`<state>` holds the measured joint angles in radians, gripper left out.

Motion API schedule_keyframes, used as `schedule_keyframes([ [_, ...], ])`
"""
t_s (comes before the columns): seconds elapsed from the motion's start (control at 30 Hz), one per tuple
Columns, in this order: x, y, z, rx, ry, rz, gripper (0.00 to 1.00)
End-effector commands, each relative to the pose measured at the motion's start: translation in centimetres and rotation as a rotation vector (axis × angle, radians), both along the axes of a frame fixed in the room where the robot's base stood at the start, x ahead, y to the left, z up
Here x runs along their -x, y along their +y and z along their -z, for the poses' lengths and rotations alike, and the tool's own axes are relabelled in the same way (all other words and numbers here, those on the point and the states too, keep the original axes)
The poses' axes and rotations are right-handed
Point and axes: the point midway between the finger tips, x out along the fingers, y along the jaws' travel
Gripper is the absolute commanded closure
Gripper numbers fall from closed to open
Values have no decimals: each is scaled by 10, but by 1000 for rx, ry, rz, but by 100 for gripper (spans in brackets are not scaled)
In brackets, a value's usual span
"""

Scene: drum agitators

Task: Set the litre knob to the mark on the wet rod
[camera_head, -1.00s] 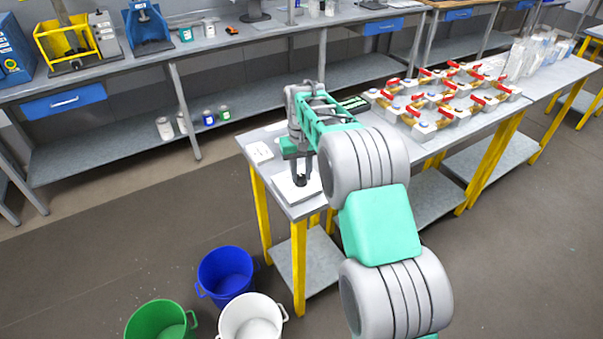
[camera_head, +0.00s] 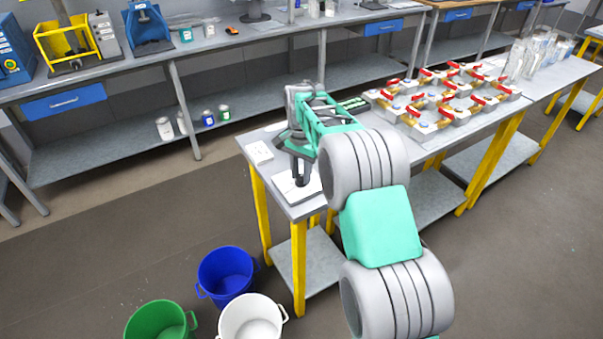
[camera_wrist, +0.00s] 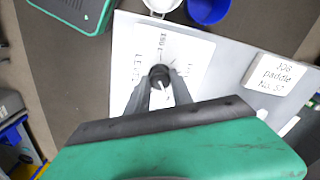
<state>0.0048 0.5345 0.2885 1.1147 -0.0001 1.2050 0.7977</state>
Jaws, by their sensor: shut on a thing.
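My gripper (camera_wrist: 158,84) is shut on the dark round knob (camera_wrist: 160,73) in the wrist view. The knob has a white pointer line and stands on a white plate (camera_wrist: 128,52). The plate has lettering that reads like "LEVEL" and "150 L"; other marks are too small or covered by the fingers. In the head view my gripper (camera_head: 301,176) reaches down onto the white plate (camera_head: 287,188) at the near left corner of the table; the knob is hidden there. I cannot make out a wet rod or its mark.
A white card (camera_wrist: 274,83) reading roughly "J28 paddle No. 57" lies beside the plate. Several red-handled units (camera_head: 440,100) and clear vessels (camera_head: 535,55) stand farther along the table. Blue (camera_head: 226,272), white (camera_head: 251,318) and green (camera_head: 158,320) buckets stand on the floor.

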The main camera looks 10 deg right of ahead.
Motion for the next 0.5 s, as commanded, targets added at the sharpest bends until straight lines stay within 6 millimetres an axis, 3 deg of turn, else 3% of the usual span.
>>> schedule_keyframes([
  [0.5, -2, 0, -3, 0, -8, 107, 100],
])
